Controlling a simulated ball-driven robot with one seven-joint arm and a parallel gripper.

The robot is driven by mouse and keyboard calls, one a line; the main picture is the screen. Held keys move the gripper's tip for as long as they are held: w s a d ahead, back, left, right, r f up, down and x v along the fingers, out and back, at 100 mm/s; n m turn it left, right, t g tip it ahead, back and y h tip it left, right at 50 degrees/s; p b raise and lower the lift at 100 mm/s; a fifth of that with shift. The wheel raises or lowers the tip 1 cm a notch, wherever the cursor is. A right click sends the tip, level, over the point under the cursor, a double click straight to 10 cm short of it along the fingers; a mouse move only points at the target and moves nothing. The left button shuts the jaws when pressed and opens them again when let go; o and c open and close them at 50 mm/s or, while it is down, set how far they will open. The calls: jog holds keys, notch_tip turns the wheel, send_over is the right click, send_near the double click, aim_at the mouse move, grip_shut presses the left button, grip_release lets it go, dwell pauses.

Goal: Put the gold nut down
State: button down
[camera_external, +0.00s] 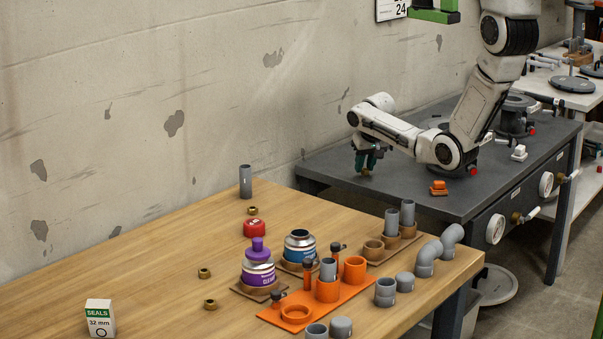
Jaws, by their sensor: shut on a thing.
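My gripper (366,168) reaches down over the dark grey bench at the back right. Its green fingers are shut on a gold nut (366,172), a small brassy spot at the fingertips, at or just above the bench top; I cannot tell if it touches. Three other gold nuts lie on the wooden table: one near the grey pipe (252,210), one at the left (204,273) and one further forward (210,304).
The dark bench (330,172) is clear around my gripper. The wooden table (150,265) in front holds cans, an orange rack (275,317), grey fittings and a seals box (100,318).

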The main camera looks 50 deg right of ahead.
jog(key=shift+f, duration=0.25)
jog(key=c, duration=0.9)
grip_release()
jog(key=shift+o, duration=0.2)
jog(key=shift+r, duration=0.15)
jog(key=v, duration=1.2)
jog(key=shift+p, duration=0.45)
jog(key=s+a+f+n+g+y, duration=0.1)
jog(key=s+a+f, duration=0.2)
jog(key=s+a, duration=0.25)
jog(key=s+a+f+n+y, duration=0.1)
jog(key=s+a+f, duration=0.3)
jog(key=s, duration=0.3)
jog(key=s+a+n+g, duration=0.1)
jog(key=s+a+n, duration=0.2)
jog(key=s, duration=1.4)
jog(key=shift+s+a+f+n+g, duration=0.25)
jog(key=shift+s+n+g, duration=0.05)
jog(key=shift+s+g, duration=0.1)
